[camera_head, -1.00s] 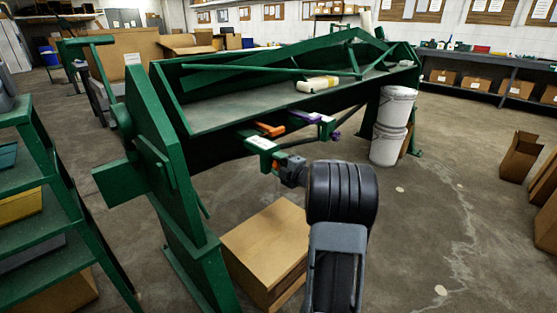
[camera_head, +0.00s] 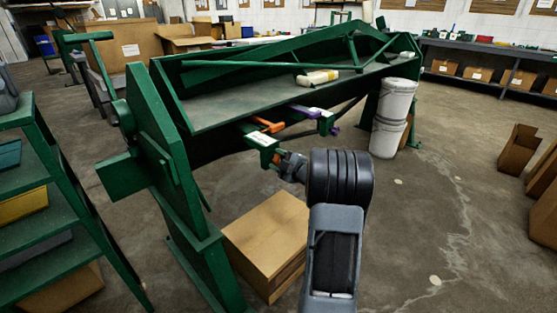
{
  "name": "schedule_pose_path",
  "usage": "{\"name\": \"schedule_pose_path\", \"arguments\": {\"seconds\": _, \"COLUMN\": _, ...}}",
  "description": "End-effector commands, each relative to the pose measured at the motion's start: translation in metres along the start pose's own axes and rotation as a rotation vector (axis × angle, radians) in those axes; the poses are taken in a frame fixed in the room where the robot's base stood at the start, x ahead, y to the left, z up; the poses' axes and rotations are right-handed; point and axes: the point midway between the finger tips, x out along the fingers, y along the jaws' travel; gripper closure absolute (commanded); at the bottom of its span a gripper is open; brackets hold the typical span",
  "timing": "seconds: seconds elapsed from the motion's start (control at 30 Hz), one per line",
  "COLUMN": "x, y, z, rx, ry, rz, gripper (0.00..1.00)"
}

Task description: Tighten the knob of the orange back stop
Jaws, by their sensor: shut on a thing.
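The orange back stop (camera_head: 271,126) sits on a green bracket (camera_head: 262,141) at the front of the green folding machine. A purple stop (camera_head: 305,109) is on a similar bracket just behind and to the right. My gripper (camera_head: 282,160) reaches the near end of the orange stop's bracket and is shut there. The knob of the orange stop is hidden by the gripper, and the fingers are too small to see clearly.
The green machine (camera_head: 185,205) spans the middle, with a cream roll (camera_head: 318,77) on its bed. A cardboard box (camera_head: 265,235) lies on the floor below my arm. White buckets (camera_head: 389,136) stand under the far end. A shelf rack (camera_head: 45,190) is at left; open floor lies right.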

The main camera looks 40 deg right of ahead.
Motion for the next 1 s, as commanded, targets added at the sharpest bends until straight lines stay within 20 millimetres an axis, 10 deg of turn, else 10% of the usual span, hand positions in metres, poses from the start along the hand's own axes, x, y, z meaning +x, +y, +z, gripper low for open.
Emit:
{"name": "schedule_pose_path", "arguments": {"seconds": 0.23, "x": 0.0, "y": -0.001, "z": 0.001, "rx": 0.004, "ry": -0.001, "rz": -0.001, "gripper": 0.74}}
{"name": "schedule_pose_path", "arguments": {"seconds": 0.27, "x": 0.0, "y": -0.001, "z": 0.001, "rx": 0.004, "ry": -0.001, "rz": -0.001, "gripper": 0.48}}
{"name": "schedule_pose_path", "arguments": {"seconds": 0.5, "x": 0.0, "y": -0.001, "z": 0.0, "rx": 0.002, "ry": -0.001, "rz": -0.001, "gripper": 0.26}}
{"name": "schedule_pose_path", "arguments": {"seconds": 1.0, "x": -0.033, "y": 0.002, "z": 0.0, "rx": 0.0, "ry": -0.005, "rz": 0.001, "gripper": 0.26}}
